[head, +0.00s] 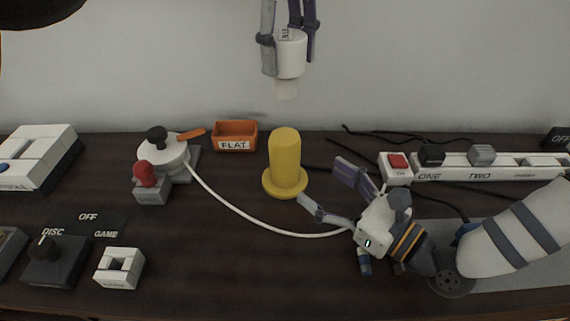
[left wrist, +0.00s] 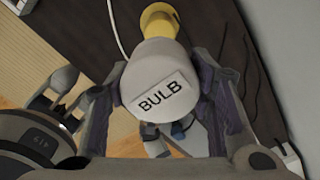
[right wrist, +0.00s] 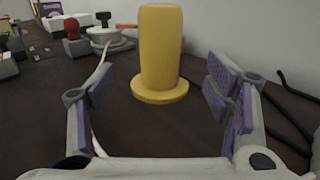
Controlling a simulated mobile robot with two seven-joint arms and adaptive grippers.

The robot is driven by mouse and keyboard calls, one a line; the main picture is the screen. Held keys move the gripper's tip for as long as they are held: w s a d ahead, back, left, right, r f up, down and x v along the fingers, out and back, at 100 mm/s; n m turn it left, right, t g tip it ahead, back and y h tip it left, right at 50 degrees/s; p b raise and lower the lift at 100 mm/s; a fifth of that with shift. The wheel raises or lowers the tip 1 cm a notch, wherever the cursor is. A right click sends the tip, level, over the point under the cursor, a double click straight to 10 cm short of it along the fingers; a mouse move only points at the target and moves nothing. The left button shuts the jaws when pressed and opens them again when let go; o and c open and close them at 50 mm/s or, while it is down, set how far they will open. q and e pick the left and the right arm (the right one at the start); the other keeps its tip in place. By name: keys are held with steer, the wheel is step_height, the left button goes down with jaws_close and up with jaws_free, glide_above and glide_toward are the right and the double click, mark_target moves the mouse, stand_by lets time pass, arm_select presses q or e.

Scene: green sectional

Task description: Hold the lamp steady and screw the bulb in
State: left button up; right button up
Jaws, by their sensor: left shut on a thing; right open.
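The yellow lamp (head: 285,155), a cylinder on a round flanged base, stands upright on the dark table; it also shows in the right wrist view (right wrist: 160,50). The white bulb (head: 290,58), labelled BULB in the left wrist view (left wrist: 160,75), has a narrower lower end. My left gripper (head: 287,43) is shut on the bulb and holds it well above the lamp, apart from it. My right gripper (head: 328,190) is open, low over the table to the right of the lamp. Its fingers point toward the lamp, which lies ahead between them in the right wrist view, untouched.
A white cord (head: 245,216) runs from a white round device (head: 163,153) past the lamp's front to near my right gripper. An orange FLAT tray (head: 235,136) stands behind left. A white power strip (head: 490,167) with a red switch (head: 397,162) lies right. The table's front middle is clear.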

mark_target(296, 164)
steer(key=x, duration=1)
steer(key=shift+w, duration=0.1)
jaws_close()
arm_select(q)
steer(key=shift+w+f, duration=0.1)
steer(key=shift+f, duration=2.4)
